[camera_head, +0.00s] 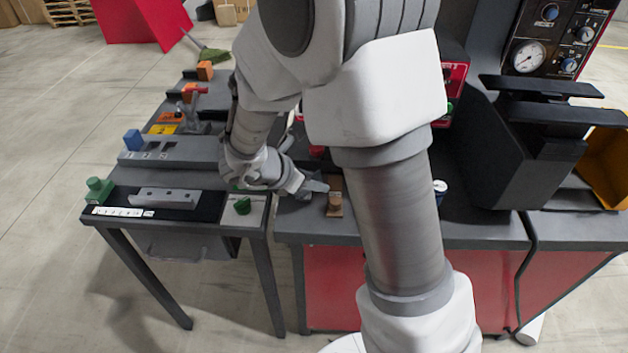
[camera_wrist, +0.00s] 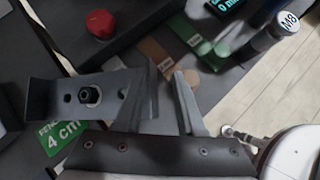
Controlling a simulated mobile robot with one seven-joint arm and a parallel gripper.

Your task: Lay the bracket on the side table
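A light grey channel-shaped bracket (camera_head: 165,198) with several holes lies on the black top of the small side table (camera_head: 208,206) at the left in the head view. My gripper (camera_head: 318,187) is over the worktop to the right of that table. My arm hides part of the worktop.
A red knob (camera_wrist: 101,24) and a bottle marked M8 (camera_wrist: 270,35) show in the wrist view.

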